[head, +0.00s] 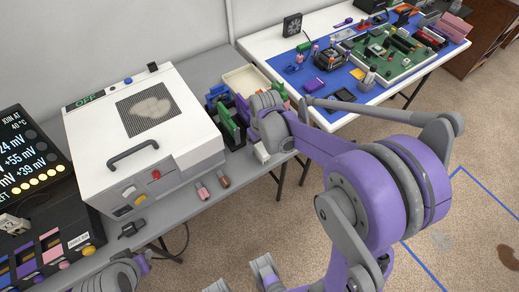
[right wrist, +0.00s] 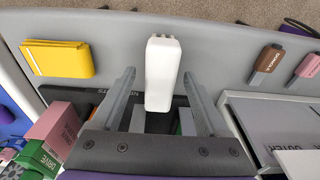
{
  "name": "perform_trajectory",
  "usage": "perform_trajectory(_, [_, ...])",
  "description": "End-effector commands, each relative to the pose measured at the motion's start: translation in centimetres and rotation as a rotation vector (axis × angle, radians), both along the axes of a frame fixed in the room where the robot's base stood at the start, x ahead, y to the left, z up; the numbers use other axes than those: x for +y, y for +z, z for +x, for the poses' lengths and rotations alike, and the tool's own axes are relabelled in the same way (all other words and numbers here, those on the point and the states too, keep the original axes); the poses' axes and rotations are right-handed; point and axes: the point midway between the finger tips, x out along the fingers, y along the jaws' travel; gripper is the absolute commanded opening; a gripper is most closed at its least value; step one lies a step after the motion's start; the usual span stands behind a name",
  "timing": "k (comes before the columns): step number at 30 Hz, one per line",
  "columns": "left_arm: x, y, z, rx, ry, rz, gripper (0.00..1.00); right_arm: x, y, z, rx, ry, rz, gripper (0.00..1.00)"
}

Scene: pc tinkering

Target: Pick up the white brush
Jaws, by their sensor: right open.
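A white upright block, which I take to be the white brush (right wrist: 162,70), stands between the two fingers of my right gripper (right wrist: 160,92) in the right wrist view. Gaps show on both sides, so the open fingers do not touch it. Its lower end sits at a dark labelled holder. In the head view the right gripper (head: 264,136) is over the grey bench's right end, and a white piece of the brush (head: 262,153) shows beside it. My left gripper (head: 240,277) shows at the bottom edge, its two grey fingers apart and empty, partly cut off.
A white machine (head: 145,135) with a handle stands left of the right gripper. Green and purple boxes (head: 228,125) crowd close by. A yellow item (right wrist: 58,58) and brown and pink tags (right wrist: 268,60) lie near the brush. A blue-matted table (head: 330,105) stands at the back right.

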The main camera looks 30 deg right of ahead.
Motion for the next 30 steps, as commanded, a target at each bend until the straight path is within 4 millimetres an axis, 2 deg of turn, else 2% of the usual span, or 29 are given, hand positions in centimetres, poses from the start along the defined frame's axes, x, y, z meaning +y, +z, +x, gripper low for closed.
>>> perform_trajectory(14, [0.00,-0.30,-0.03,0.001,0.000,0.000,0.30,0.00,-0.33,0.01,0.000,0.000,0.000,0.78])
perform_trajectory(27, [0.00,-0.30,-0.03,0.001,0.000,0.000,0.30,0.00,-0.33,0.00,0.000,0.000,0.000,0.00])
perform_trajectory(30, [0.00,-0.30,-0.03,0.001,0.000,0.000,0.30,0.00,-0.32,0.00,0.000,0.000,0.000,0.00])
